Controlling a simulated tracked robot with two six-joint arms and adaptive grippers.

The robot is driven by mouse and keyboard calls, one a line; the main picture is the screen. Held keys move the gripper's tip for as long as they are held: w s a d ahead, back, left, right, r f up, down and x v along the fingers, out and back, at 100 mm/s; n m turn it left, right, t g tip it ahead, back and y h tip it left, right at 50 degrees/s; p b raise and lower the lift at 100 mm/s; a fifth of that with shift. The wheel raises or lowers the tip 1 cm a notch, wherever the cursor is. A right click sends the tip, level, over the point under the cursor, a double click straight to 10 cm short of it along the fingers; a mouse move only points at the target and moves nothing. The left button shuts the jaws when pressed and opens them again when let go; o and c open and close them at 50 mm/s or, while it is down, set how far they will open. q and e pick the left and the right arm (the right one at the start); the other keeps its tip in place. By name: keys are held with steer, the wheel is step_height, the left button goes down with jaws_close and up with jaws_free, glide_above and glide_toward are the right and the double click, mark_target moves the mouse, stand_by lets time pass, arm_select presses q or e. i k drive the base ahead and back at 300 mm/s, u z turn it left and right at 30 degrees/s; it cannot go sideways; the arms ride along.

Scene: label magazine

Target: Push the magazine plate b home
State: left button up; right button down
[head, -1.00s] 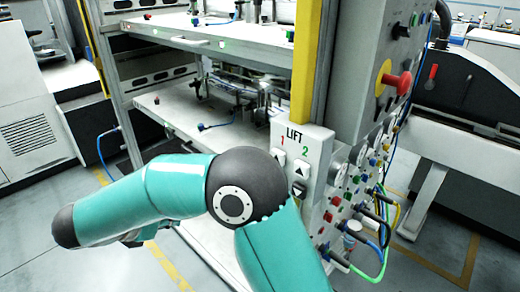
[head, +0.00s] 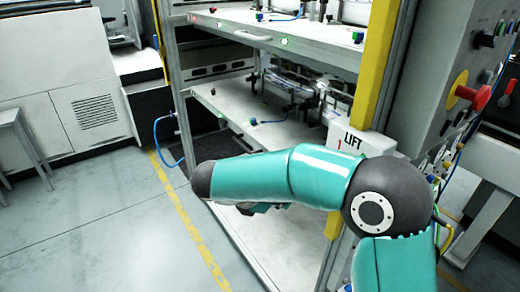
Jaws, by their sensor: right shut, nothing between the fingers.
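The label magazine is a metal rack with plates at several heights. An upper plate (head: 300,37) has a white handle on its front edge. A lower plate (head: 232,100) sticks out towards the left front and carries small fixtures and a blue cable. No letter shows, so I cannot tell which is plate b. My right arm crosses in front of the rack. My right gripper (head: 262,207) shows only in part beneath the forearm, shut and empty, in front of and below the lower plate's edge. I cannot tell any contact. My left gripper is out of view.
A yellow post (head: 376,75) and a LIFT button box (head: 370,143) stand at the rack's right front. A control panel with a red knob (head: 473,95) is further right. A blue hose (head: 160,140) hangs left of the rack.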

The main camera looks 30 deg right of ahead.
mark_target(233, 102)
steer(key=i, duration=1)
